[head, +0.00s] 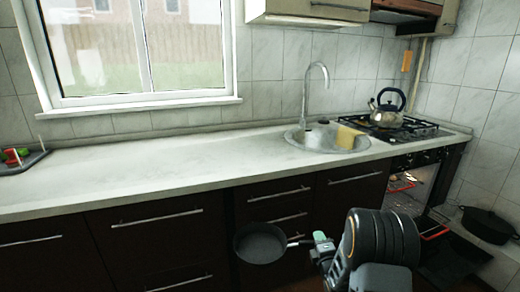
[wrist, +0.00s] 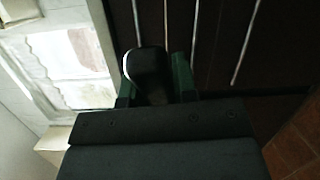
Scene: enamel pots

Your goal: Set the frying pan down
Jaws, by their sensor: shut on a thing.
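The dark frying pan (head: 261,243) is in the air in front of the dark cabinet fronts, below the level of the worktop. It looks roughly level, with its open side up. My gripper (head: 318,246) is at the right of the pan, shut on its handle. In the wrist view, the black handle end (wrist: 148,68) sits between the two green fingers of my gripper (wrist: 153,85). The pan's bowl is not clear in the wrist view.
The pale worktop (head: 160,163) is mostly bare left of the round sink (head: 320,140) with its tall tap. A kettle (head: 388,110) stands on the gas hob (head: 405,130). A tray (head: 22,163) with small colourful items is at far left. A black pot (head: 487,224) is at lower right.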

